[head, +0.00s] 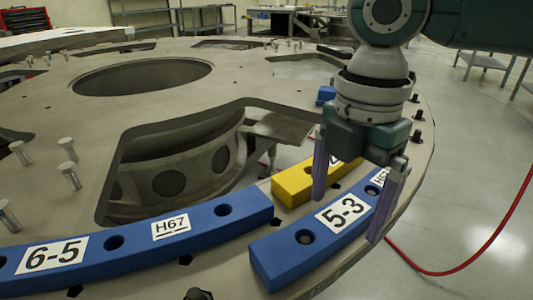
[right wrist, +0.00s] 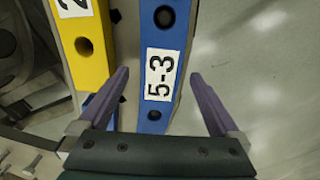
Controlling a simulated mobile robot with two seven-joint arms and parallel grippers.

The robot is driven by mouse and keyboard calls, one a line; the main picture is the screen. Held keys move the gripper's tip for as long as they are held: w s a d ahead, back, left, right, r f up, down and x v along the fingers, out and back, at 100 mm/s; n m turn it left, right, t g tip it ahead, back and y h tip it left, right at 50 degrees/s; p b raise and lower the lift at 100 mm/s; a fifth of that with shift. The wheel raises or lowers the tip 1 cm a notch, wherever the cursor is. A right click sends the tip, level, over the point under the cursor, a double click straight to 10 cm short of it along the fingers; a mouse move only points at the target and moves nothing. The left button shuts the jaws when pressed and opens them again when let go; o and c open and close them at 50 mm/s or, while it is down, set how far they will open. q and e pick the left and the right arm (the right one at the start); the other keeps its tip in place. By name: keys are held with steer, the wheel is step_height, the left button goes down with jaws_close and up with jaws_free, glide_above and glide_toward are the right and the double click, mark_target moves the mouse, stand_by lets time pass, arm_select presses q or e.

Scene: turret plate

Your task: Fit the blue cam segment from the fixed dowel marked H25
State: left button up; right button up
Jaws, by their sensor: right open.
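A curved blue cam segment labelled 5-3 (head: 285,262) lies near the right edge of the turret plate, with a second tag that seems to read H67. My right gripper (head: 345,220) is open around it from above, one finger on each side; no grip shows. In the right wrist view the blue segment (right wrist: 160,112) runs between the open fingers (right wrist: 160,74). Another blue segment labelled 6-5 and H67 (head: 200,225) lies to the left on the plate. I see no H25 mark. My left gripper is not in view.
A yellow segment (head: 292,187) lies close beside the 5-3 segment, also in the right wrist view (right wrist: 92,70). Metal dowels (head: 68,172) stand upright at the plate's left. A small blue piece (head: 326,95) shows behind my right gripper. A red cable (head: 470,270) lies on the floor.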

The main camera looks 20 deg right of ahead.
step_height(320, 180, up, 10)
steer(key=p, duration=0.2)
stand_by(0.7)
